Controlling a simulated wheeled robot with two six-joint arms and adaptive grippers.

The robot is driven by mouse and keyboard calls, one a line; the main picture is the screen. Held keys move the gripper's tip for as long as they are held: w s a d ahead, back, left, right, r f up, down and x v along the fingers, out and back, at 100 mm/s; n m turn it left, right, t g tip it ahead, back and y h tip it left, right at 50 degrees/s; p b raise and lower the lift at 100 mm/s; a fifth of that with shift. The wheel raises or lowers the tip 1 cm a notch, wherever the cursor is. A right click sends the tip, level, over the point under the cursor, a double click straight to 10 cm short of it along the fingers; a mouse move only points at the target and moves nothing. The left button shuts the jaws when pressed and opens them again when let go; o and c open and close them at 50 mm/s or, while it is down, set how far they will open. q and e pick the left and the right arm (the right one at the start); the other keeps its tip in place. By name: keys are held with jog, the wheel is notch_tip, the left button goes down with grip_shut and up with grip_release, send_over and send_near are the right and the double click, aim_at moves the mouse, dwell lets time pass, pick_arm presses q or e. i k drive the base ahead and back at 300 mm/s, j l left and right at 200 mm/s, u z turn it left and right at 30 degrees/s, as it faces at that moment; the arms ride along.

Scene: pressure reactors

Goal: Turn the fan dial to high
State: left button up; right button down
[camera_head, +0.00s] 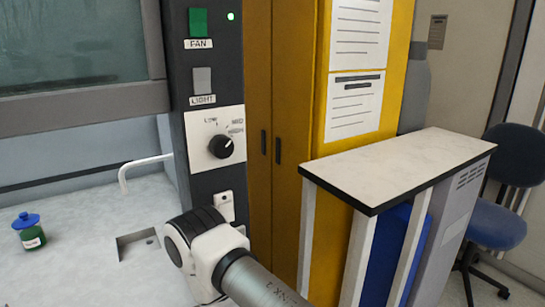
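The black round fan dial (221,146) sits on a white plate (201,133) on the dark control column. Neither of my grippers shows.
A green FAN switch (198,22) with a lit green lamp and a grey LIGHT switch (201,80) are above the dial. A yellow cabinet (290,110) stands right of the column. A white-topped cart (400,165) is further right. A blue-capped bottle (30,232) stands on the left worktop.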

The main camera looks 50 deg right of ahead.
aim_at(223, 146)
jog(key=i+l+z, duration=0.15)
jog(key=z, duration=0.35)
jog(key=i+l+z, duration=0.25)
jog(key=z, duration=0.2)
